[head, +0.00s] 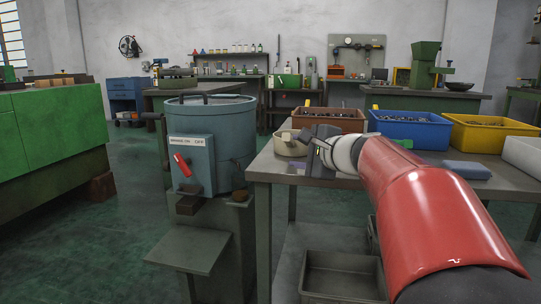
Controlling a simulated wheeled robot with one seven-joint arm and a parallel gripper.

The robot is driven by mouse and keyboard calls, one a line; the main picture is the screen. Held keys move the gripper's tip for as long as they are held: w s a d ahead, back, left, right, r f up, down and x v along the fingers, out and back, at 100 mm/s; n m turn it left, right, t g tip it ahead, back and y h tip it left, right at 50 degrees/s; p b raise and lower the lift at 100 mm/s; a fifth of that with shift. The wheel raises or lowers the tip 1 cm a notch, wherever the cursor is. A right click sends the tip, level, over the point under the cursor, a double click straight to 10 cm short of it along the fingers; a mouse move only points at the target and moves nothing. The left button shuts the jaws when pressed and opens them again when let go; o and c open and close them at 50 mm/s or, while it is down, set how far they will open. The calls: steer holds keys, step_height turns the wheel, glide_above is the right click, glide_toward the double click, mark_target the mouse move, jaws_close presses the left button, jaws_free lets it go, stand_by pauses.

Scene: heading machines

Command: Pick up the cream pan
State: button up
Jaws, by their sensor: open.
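The cream pan (287,148) is a small round vessel near the left front corner of the grey workbench (262,170). Only part of it shows; its right side is hidden behind my gripper. My gripper (305,144) is at the end of my red and white arm, which reaches in from the lower right. It overlaps the pan's right edge in the picture. The jaws are open, but the fingertips are small and I cannot tell whether they touch the pan or stand around its wall.
A brown bin (330,121), a blue bin (410,131) and a yellow bin (488,135) line the bench's back. A blue folded item (466,169) lies right of my arm. A blue-grey drum machine (209,140) stands left of the bench. Green floor is free between machine and green cabinet (60,140).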

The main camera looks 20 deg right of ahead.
mark_target(289, 144)
steer(key=w+d, duration=0.1)
steer(key=w+d+m, duration=0.1)
steer(key=shift+w+d+r+m+t+h, duration=0.3)
steer(key=shift+r+t, duration=0.05)
steer(key=shift+t, duration=0.05)
steer(key=x, duration=0.7)
steer(key=shift+w+r, duration=0.1)
steer(key=shift+r, duration=0.2)
jaws_close()
